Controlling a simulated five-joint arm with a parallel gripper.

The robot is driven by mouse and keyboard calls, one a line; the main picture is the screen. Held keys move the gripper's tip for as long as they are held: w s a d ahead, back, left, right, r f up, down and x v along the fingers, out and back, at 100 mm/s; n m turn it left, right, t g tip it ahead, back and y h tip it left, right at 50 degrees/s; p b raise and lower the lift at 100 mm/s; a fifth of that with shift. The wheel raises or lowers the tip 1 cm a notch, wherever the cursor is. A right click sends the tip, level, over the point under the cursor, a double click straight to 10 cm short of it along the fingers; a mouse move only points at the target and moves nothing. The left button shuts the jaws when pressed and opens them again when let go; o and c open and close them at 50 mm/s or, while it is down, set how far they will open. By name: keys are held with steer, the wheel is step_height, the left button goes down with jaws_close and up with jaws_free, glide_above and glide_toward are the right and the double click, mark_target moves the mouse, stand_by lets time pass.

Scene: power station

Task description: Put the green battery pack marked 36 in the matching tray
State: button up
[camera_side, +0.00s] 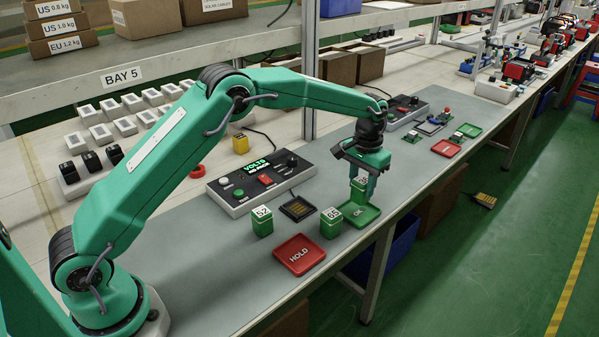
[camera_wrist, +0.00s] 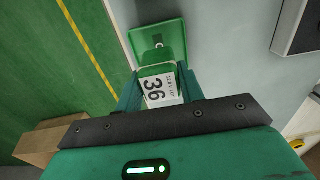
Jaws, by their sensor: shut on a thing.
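My gripper (camera_side: 364,184) is shut on a green battery pack (camera_side: 357,190) with a white label on top. In the wrist view the pack (camera_wrist: 160,88) reads 36 and sits between the two fingers. The pack is upright over the far part of the green tray (camera_side: 369,216), which is marked OK. The tray (camera_wrist: 171,34) also shows beyond the pack in the wrist view. I cannot tell whether the pack's base touches the tray. A red tray (camera_side: 290,262) marked HOLD lies to the left, nearer the camera.
Two other green packs, one marked 52 (camera_side: 262,226) and another (camera_side: 330,227), stand left of the green tray. A dark slotted pad (camera_side: 297,208) and a tester box (camera_side: 262,184) lie behind them. The bench edge is close to both trays.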

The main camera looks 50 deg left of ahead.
mark_target(360, 195)
steer(key=shift+f, duration=2)
steer(key=shift+f, duration=0.15)
steer(key=o, duration=1.2)
step_height(360, 195, up, 11)
steer(key=shift+r, duration=0.65)
steer(key=shift+a+r, duration=0.1)
